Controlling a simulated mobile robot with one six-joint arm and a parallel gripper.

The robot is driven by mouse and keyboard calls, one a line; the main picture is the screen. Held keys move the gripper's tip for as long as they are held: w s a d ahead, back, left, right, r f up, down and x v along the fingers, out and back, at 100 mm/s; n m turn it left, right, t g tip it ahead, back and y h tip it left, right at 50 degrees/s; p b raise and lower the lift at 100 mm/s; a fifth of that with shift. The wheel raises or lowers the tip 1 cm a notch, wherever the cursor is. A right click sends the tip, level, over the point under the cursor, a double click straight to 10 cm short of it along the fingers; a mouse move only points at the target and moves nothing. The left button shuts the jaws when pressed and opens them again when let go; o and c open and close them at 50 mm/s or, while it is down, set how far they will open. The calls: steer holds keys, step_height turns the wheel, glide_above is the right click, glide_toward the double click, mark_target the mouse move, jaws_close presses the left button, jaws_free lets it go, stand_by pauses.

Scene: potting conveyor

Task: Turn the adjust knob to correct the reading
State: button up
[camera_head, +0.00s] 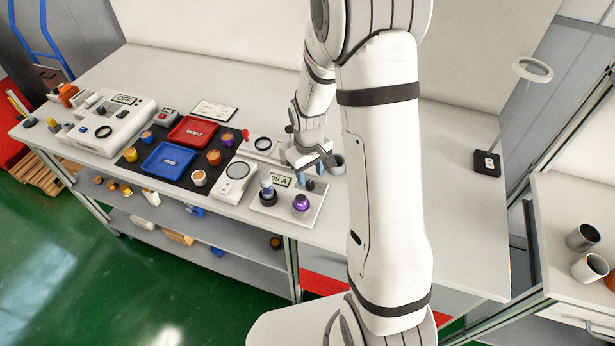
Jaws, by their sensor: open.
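A white panel (264,209) with a small display (280,181) sits near the front edge of the bench; the display appears to read about "59 A", not sharply. On the panel stand a round purple-topped knob (301,203), a blue-grey capped cylinder (267,188) and a small dark post (310,185). No label shows which is the adjust knob. My gripper (313,170) points down just behind the panel's right part, above and behind the purple knob and apart from it. It is open, with nothing seen between the fingers, which are small and partly unclear here.
Left of the panel are a white round-dial device (235,182), a blue tray (168,158), a red tray (193,131) and several small pots. A lamp base (487,163) stands right; bench between is largely clear.

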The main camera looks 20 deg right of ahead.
mark_target(310, 183)
steer(key=shift+f, duration=1.8)
steer(key=shift+c, duration=0.5)
jaws_close()
